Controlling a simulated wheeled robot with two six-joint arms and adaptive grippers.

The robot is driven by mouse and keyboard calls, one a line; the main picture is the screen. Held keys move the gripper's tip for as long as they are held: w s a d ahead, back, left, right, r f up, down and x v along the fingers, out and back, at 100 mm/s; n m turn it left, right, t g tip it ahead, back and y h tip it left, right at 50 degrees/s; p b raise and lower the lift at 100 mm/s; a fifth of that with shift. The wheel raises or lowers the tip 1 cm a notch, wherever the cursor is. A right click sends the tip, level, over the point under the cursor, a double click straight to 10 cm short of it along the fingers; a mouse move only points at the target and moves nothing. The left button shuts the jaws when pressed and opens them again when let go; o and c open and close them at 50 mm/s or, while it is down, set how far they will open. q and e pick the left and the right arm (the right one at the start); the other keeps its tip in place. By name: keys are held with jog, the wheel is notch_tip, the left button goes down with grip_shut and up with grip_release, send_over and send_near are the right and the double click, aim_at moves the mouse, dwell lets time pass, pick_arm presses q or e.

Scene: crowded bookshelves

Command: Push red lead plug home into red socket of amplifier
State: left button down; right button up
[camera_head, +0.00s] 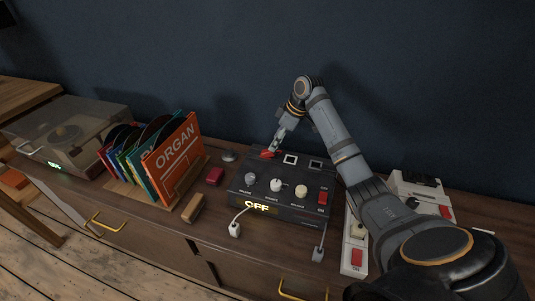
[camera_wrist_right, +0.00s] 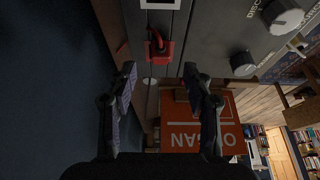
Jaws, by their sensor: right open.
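The dark grey amplifier (camera_head: 277,207) stands on the wooden cabinet, its front display reading OFF. Its red socket, at the back left of its top, shows in the right wrist view (camera_wrist_right: 153,57) as a red square frame. A red lead plug (camera_wrist_right: 157,40) stands at this socket; how deep it sits I cannot tell. In the head view red (camera_head: 267,155) shows just below my right gripper's tip. My right gripper (camera_wrist_right: 160,74) is open, its two fingers apart with nothing between them, close to the socket and short of the plug. My left gripper is out of view.
White-framed sockets (camera_head: 290,160) sit right of the red one. Knobs (camera_head: 276,185) and a red switch (camera_head: 323,197) are on the amplifier. A white power strip (camera_head: 352,262) lies right. White plugs (camera_head: 234,229) hang in front.

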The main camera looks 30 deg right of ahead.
aim_at(269, 153)
jog(key=x, duration=0.4)
jog(key=shift+f, duration=0.25)
jog(key=shift+s+r, duration=0.1)
grip_shut()
